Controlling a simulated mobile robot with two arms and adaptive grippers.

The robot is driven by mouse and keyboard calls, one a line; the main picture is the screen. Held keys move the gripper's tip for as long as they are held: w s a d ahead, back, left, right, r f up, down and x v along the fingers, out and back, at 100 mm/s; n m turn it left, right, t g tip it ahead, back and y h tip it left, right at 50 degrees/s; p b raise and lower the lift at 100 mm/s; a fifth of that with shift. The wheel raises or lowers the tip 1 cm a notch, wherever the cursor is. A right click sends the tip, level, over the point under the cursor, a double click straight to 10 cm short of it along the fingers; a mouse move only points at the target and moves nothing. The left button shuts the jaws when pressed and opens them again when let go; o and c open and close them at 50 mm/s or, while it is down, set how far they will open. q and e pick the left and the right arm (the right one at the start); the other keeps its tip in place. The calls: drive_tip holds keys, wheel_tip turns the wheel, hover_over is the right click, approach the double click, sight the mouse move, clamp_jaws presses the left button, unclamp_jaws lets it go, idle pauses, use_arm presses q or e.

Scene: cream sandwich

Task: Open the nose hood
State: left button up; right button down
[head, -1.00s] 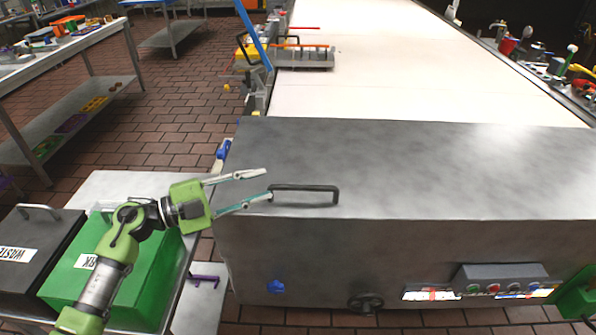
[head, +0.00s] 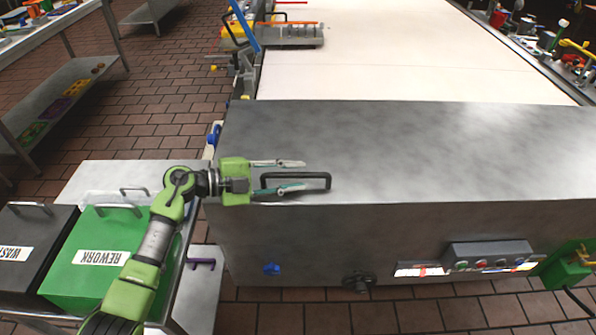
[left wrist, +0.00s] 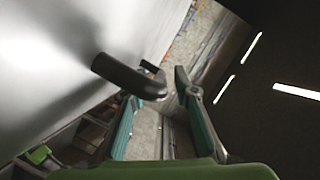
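The nose hood (head: 420,150) is a broad grey metal cover across the near end of the white conveyor, and it lies closed. Its dark bar handle (head: 318,177) is near the left end of its top; the handle also shows in the left wrist view (left wrist: 125,75). My left gripper (head: 296,175) is open, with its two fingers spread around the left part of the handle. In the left wrist view, the handle's near end is between the fingertips (left wrist: 158,88), with a gap visible. My right gripper is not in view.
A green REWORK bin (head: 75,275) and a dark WASTE bin (head: 22,270) stand at lower left. A control panel (head: 488,253) and a green box (head: 566,268) are on the hood's front side. Brick floor lies between the hood and the left shelf (head: 65,100).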

use_arm(q)
drive_tip(key=shift+x, duration=0.8)
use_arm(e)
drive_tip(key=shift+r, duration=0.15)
use_arm(q)
drive_tip(key=shift+c, duration=1.1)
clamp_jaws()
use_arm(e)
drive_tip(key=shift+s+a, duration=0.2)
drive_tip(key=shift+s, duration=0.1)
use_arm(q)
drive_tip(key=shift+r, duration=0.1)
